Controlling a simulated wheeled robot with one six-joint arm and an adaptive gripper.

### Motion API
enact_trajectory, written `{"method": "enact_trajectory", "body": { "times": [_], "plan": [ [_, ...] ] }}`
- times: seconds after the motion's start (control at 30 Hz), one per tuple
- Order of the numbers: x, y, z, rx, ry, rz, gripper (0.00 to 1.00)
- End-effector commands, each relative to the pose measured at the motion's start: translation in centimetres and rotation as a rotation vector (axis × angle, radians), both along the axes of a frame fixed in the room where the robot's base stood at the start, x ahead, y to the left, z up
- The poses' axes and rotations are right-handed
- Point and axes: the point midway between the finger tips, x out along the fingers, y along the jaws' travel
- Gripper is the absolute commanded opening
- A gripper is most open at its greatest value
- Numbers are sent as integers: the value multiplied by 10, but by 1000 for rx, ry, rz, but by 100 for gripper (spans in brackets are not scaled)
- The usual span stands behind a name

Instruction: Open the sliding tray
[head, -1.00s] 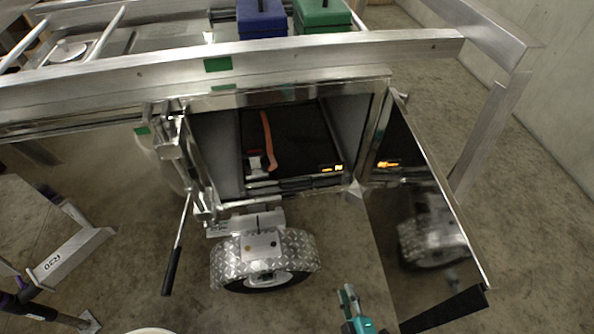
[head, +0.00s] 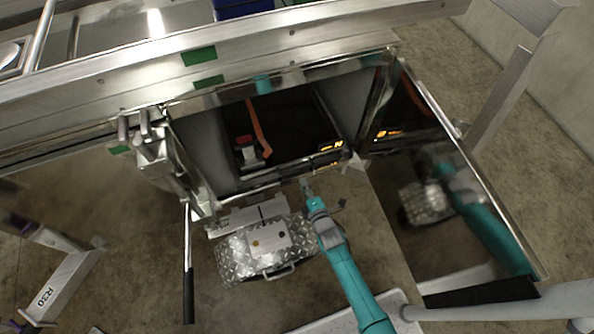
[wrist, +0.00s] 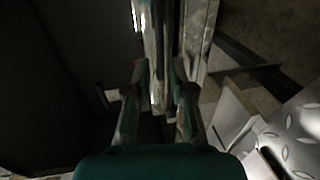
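The sliding tray (head: 290,125) is a dark tray with a metal front edge, inside the open side compartment of the trailer. An orange strap and a small red and grey item lie on it. My gripper (head: 307,184) is at the tray's front edge, right of its middle. In the wrist view the two fingers of my gripper (wrist: 159,85) stand apart, with the bright metal front edge (wrist: 157,40) running between them. Whether the fingers touch the edge is too dark to tell.
The compartment's mirror-like door (head: 425,180) hangs open on the right and reflects my arm. A checker-plate wheel guard (head: 262,250) is below the tray. A lever with a black grip (head: 188,290) hangs at the left. The trailer's aluminium rail (head: 300,38) runs above.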

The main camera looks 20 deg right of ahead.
Motion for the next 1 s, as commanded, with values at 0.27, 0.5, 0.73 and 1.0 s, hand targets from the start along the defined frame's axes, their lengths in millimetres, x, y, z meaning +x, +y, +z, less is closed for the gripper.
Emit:
{"method": "enact_trajectory", "body": {
  "times": [0.27, 0.5, 0.73, 1.0],
  "plan": [
    [44, 0, -8, 0, -1, 1, 23],
    [65, 0, -13, 1, 0, 1, 23],
    [70, 0, -14, 2, 0, 1, 23],
    [70, 0, -15, 1, 0, 1, 0]
  ]
}}
